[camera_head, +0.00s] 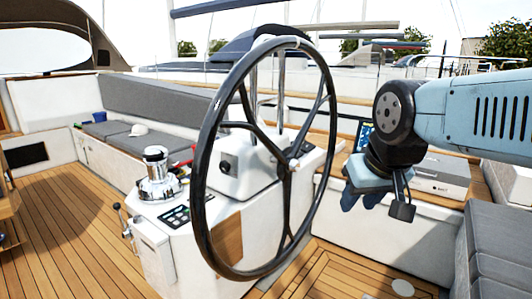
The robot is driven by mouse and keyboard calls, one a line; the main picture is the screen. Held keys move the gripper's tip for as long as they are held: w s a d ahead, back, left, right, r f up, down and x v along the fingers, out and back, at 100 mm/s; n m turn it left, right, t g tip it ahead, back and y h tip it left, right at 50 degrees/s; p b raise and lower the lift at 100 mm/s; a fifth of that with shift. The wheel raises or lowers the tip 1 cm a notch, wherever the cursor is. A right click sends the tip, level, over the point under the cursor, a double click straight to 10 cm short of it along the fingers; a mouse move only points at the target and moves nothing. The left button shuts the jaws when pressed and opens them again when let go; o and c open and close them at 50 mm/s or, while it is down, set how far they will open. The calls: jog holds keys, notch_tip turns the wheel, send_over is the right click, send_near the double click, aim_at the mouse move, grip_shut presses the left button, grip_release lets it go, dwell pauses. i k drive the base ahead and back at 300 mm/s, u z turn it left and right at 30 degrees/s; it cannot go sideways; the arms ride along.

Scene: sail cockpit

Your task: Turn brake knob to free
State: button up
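A black round knob (228,167) sits on the white steering pedestal (215,184), seen through the left part of the wheel. It may be the brake knob; its markings and setting are too small to read. My gripper (402,208) hangs from my light-blue arm on the right, clear of the wheel and well right of the knob. Its fingers are dark and partly hidden, so the opening between them does not show.
A chrome winch (158,178) and a lever (125,218) stand left of the wheel. A grey box (440,175) lies on the right-hand ledge behind my gripper. Grey cushioned seats (492,240) bound the right side. Teak deck (70,235) is open at the left.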

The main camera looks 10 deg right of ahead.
aim_at(224, 166)
jog(key=z, duration=0.05)
jog(key=k, duration=0.5)
jog(key=u, duration=0.6)
jog(key=i, duration=1)
jog(key=u, duration=0.75)
jog(key=k, duration=0.4)
jog(key=u, duration=0.25)
jog(key=i, duration=0.4)
jog(key=z, duration=0.1)
